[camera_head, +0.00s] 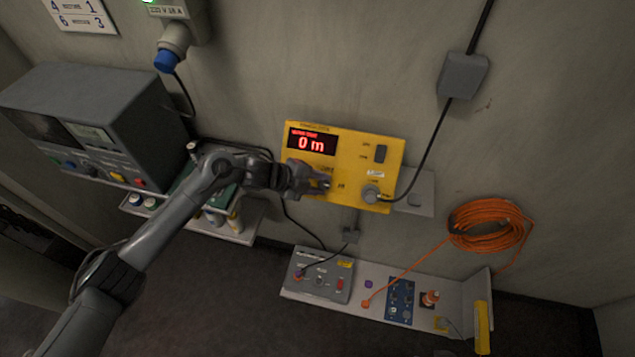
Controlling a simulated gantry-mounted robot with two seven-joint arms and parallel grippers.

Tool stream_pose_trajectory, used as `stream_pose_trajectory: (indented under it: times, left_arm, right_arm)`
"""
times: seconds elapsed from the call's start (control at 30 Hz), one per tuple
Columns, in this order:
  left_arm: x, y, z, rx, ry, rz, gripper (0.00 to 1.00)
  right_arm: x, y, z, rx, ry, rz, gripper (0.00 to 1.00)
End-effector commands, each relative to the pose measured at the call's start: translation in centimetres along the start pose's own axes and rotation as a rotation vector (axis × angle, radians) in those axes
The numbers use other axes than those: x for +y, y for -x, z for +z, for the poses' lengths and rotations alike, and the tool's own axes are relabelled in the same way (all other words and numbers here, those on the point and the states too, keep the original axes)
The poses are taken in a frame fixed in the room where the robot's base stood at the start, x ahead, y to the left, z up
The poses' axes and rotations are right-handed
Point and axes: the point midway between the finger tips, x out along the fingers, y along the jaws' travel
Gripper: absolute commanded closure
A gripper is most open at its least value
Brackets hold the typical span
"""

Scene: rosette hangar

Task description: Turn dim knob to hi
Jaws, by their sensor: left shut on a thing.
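A yellow control panel (355,155) is mounted on the wall in the middle of the head view. Its red display (311,142) reads "0 m". My left gripper (322,183) is at the panel's lower left, shut on a small knob there. The gripper covers most of that knob, so its pointer and the dim and hi marks cannot be read. A round grey connector (371,194) sits at the panel's lower right, with a black cable running up from it. A dark switch (380,153) is at the panel's upper right. My right gripper is not in view.
A grey instrument box (110,125) stands at the left. A shelf below holds a grey control box (320,275), a blue panel (400,300) and small parts. A coiled orange cable (490,225) hangs at the right. A black cable crosses the wall near the panel's right side.

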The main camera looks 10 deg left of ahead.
Motion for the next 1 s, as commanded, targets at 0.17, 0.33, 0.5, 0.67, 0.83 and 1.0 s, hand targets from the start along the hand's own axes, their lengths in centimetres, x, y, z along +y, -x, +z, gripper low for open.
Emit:
stream_pose_trajectory:
  times: [0.17, 0.33, 0.5, 0.67, 0.83, 1.0]
  left_arm:
    - [0.04, -0.07, -0.05, 0.001, -0.007, 0.006, 0.95]
    - [0.06, -0.08, -0.07, 0.001, -0.007, 0.006, 0.95]
    - [0.06, -0.09, -0.08, 0.001, -0.007, 0.006, 0.52]
    - [0.03, -0.07, -0.06, 0.001, -0.006, 0.005, 0.39]
    - [0.01, -0.04, -0.05, 0.001, -0.006, 0.005, 0.39]
    - [0.00, 0.59, 0.02, 0.000, -0.005, 0.004, 0.39]
  right_arm:
    - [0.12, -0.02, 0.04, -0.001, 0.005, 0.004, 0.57]
    - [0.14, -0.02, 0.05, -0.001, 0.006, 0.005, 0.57]
    - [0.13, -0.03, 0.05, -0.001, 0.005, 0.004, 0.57]
    - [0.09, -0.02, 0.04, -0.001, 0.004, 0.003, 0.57]
    - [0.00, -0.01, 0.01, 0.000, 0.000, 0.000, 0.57]
    - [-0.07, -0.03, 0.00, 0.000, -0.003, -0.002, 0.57]
